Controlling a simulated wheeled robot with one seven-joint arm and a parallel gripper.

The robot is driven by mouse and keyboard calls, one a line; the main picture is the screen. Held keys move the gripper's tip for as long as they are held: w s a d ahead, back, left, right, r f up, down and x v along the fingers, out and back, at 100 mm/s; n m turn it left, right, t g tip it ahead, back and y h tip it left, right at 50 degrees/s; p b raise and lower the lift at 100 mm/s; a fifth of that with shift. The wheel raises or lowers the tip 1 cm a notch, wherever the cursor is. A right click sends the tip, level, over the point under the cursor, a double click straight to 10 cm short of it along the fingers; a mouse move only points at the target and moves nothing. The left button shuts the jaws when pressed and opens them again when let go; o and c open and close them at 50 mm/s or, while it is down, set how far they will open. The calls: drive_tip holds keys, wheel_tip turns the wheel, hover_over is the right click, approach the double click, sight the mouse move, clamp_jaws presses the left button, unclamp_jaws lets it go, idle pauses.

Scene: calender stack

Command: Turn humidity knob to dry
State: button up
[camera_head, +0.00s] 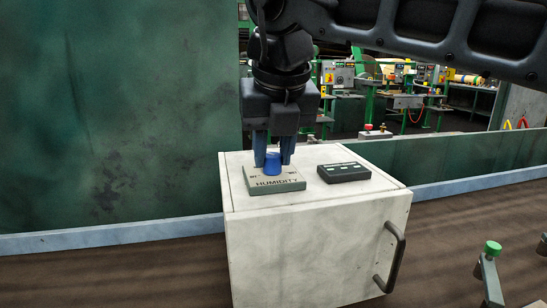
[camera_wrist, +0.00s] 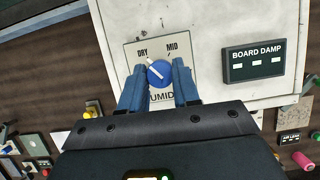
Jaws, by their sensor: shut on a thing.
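The blue humidity knob (camera_head: 272,168) stands on a small flat plate (camera_head: 278,185) lettered HUMIDITY, on top of a white cabinet. The plate (camera_wrist: 131,52) carries the labels DRY and MID in the wrist view; any label farther right is hidden by a finger. The knob (camera_wrist: 160,74) has a white pointer line that slants up and left, toward the DRY label. My gripper (camera_head: 272,159) points down from above and is shut on the knob, with one blue finger on each side. In the wrist view my gripper (camera_wrist: 158,68) covers part of the HUMIDITY lettering.
A dark box (camera_head: 344,172) lies right of the plate; it (camera_wrist: 254,61) reads BOARD DAMP with several lit bars. The white cabinet (camera_head: 310,250) has a dark handle (camera_head: 396,256) on its front. A green wall (camera_head: 110,120) rises behind at left.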

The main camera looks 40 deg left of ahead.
idle(0.4)
drive_tip(key=o, duration=1.1)
drive_tip(key=shift+c, duration=0.2)
drive_tip(key=v, duration=0.8)
drive_tip(key=shift+b, duration=0.4)
drive_tip(key=shift+a, duration=0.1)
